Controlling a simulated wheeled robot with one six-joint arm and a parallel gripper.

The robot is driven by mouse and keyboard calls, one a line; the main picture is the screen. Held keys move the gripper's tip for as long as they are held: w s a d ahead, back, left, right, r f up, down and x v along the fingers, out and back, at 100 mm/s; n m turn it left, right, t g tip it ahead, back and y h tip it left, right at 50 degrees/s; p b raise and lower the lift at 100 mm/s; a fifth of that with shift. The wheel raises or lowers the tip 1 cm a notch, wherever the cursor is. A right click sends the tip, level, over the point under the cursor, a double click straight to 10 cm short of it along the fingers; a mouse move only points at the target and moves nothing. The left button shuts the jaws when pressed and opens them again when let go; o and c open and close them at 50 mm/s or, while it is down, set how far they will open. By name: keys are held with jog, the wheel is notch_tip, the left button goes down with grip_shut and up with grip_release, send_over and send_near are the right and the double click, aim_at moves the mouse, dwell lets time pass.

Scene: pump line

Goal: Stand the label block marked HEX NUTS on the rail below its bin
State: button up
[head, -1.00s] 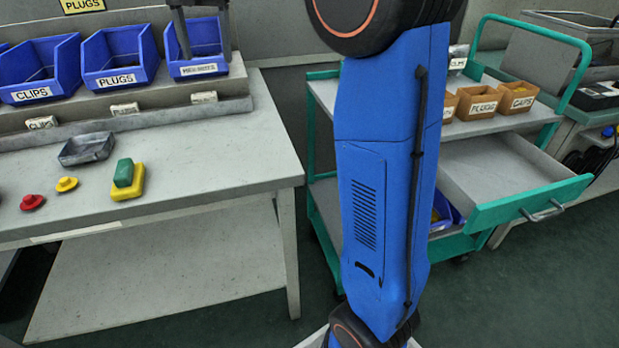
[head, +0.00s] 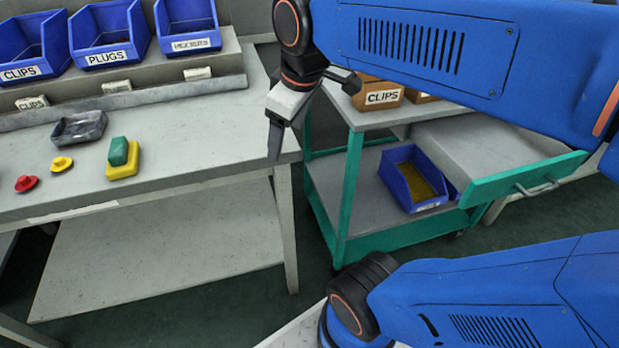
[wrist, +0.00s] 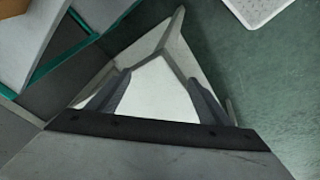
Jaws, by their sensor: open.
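The blue HEX NUTS bin (head: 188,18) stands at the right end of the raised shelf on the bench, in the head view. A small pale label block (head: 197,74) sits on the rail (head: 160,94) below that bin; its print is too small to read. Another pale block (head: 116,86) sits below the PLUGS bin (head: 102,30), and a CLIPS block (head: 32,103) below the CLIPS bin (head: 30,45). My gripper (head: 275,150) points down at the bench's right edge, away from the blocks. In the wrist view its fingers (wrist: 162,95) are apart with nothing between them.
On the bench are a grey tray (head: 80,128), a red knob (head: 26,184), a yellow knob (head: 62,164) and a green-and-yellow block (head: 122,160). A green cart (head: 348,190) stands right of the bench, its drawer (head: 490,150) open. The front bench top is mostly clear.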

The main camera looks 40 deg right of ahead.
jog(key=s+f+m, duration=0.5)
jog(key=s+f, duration=0.2)
jog(key=f, duration=0.1)
jog(key=shift+d+m+t, duration=0.3)
jog(key=shift+m+t, duration=0.1)
